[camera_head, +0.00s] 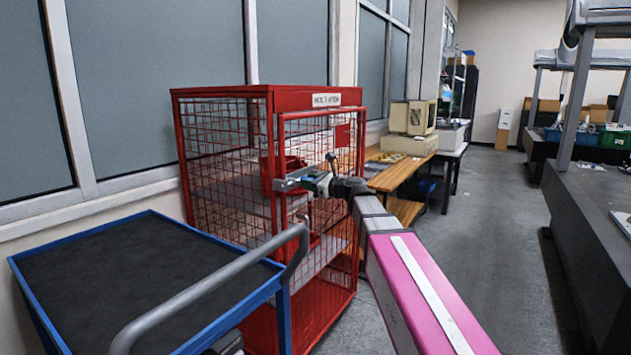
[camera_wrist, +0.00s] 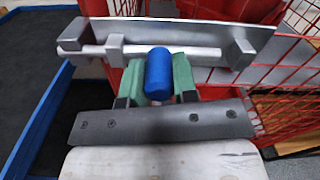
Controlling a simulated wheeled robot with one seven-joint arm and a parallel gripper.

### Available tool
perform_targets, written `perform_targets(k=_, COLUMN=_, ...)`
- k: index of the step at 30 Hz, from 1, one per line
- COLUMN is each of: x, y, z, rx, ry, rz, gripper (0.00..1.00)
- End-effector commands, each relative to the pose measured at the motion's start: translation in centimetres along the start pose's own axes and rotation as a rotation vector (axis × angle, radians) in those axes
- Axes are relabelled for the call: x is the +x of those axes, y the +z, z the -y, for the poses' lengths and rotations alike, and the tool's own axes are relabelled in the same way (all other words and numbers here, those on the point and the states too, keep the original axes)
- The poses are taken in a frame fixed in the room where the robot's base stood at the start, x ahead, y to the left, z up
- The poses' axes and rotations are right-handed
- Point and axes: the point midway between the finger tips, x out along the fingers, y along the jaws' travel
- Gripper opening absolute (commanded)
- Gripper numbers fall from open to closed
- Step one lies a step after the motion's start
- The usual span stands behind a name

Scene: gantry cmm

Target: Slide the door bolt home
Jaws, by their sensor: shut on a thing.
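The door bolt is a pale metal rod (camera_wrist: 205,53) lying across a grey backing plate (camera_wrist: 195,35) on the red mesh door, with a blue knob (camera_wrist: 158,70) on it. My gripper (camera_wrist: 157,82) has its green fingers on either side of the knob and is shut on it. The rod passes through a grey guide block (camera_wrist: 115,48) left of the knob. Its right end appears just short of another grey block (camera_wrist: 242,52). In the head view, my gripper (camera_head: 318,183) is at the front of the red cage (camera_head: 268,97), and the bolt is mostly hidden.
A blue-framed cart (camera_head: 120,270) with a dark top and grey handle (camera_head: 215,285) stands close at the left. A red bin (camera_head: 280,172) sits inside the cage. A wooden bench (camera_head: 400,174) stands beyond it. The grey floor (camera_head: 490,240) on the right is clear.

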Motion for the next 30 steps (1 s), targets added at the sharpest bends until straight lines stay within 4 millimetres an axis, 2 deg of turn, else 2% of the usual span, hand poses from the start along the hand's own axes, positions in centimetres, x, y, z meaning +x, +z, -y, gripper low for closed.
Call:
perform_targets(k=1, x=-0.1, y=0.1, z=-0.6, rx=0.0, ry=0.008, rz=0.0, gripper=0.0)
perform_targets(k=7, x=-0.1, y=0.1, z=-0.6, rx=0.0, ry=0.011, rz=0.001, gripper=0.0)
perform_targets(k=8, x=-0.1, y=0.1, z=-0.6, rx=0.0, ry=0.012, rz=0.001, gripper=0.34)
perform_targets(k=9, x=-0.1, y=0.1, z=-0.6, rx=0.0, ry=0.012, rz=0.001, gripper=0.47)
perform_targets(k=10, x=-0.1, y=0.1, z=-0.6, rx=0.0, ry=0.011, rz=0.001, gripper=0.53)
perform_targets(k=20, x=-0.3, y=0.0, z=-0.4, rx=0.0, ry=0.007, rz=0.001, gripper=0.53)
perform_targets(k=25, x=-2.3, y=0.1, z=-0.5, rx=0.0, ry=0.005, rz=0.001, gripper=0.53)
perform_targets(k=30, x=-5.6, y=0.1, z=-0.6, rx=0.0, ry=0.006, rz=0.001, gripper=0.53)
